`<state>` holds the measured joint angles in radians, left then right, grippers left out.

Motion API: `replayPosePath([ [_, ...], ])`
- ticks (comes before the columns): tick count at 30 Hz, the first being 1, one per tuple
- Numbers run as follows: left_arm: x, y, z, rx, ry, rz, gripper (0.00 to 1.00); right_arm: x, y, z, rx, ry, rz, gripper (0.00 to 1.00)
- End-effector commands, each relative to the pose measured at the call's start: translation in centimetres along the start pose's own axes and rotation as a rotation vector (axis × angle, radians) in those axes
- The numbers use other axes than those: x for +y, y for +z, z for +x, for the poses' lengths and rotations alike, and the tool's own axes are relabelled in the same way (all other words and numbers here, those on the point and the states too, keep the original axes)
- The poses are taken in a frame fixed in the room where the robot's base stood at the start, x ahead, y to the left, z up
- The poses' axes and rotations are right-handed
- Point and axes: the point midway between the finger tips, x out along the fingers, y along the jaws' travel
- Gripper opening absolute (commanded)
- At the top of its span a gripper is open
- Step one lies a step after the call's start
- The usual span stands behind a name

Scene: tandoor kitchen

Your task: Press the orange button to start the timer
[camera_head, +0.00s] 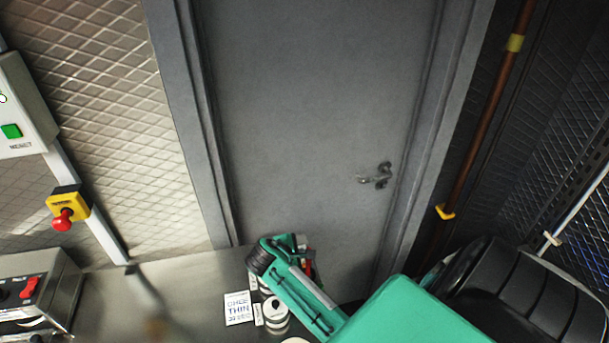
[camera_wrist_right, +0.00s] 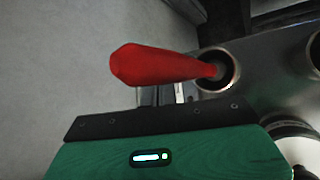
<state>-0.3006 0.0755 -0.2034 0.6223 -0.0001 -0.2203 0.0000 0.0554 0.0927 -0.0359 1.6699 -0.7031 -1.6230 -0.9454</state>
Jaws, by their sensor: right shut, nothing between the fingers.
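I cannot make out an orange button or a timer in either view. My right arm comes in from the lower right of the head view and reaches over the steel counter (camera_head: 195,290). Its fingers are mostly hidden there. In the right wrist view, my right gripper (camera_wrist_right: 150,97) is shut and empty, with its fingers largely hidden behind a red tapered object (camera_wrist_right: 160,66). The red object's thin end points into a round metal cup (camera_wrist_right: 218,86). My left gripper is in neither view.
A printed card (camera_head: 238,308) and round white-topped containers (camera_head: 275,313) stand near my right arm. At left are a green button (camera_head: 11,131), a red knob on a yellow box (camera_head: 62,219) and a steel unit with a red switch (camera_head: 29,288). A grey door (camera_head: 310,110) is behind.

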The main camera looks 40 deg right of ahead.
Motion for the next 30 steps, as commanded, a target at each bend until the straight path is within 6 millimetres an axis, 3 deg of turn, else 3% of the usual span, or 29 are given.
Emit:
replayPosePath([
  [9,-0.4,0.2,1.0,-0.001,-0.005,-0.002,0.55,-1.5,-1.5,2.0,0.0,0.0,0.0,0.0],
  [30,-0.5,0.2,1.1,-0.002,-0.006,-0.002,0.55,-1.5,-1.6,2.1,0.0,0.0,0.001,0.0],
])
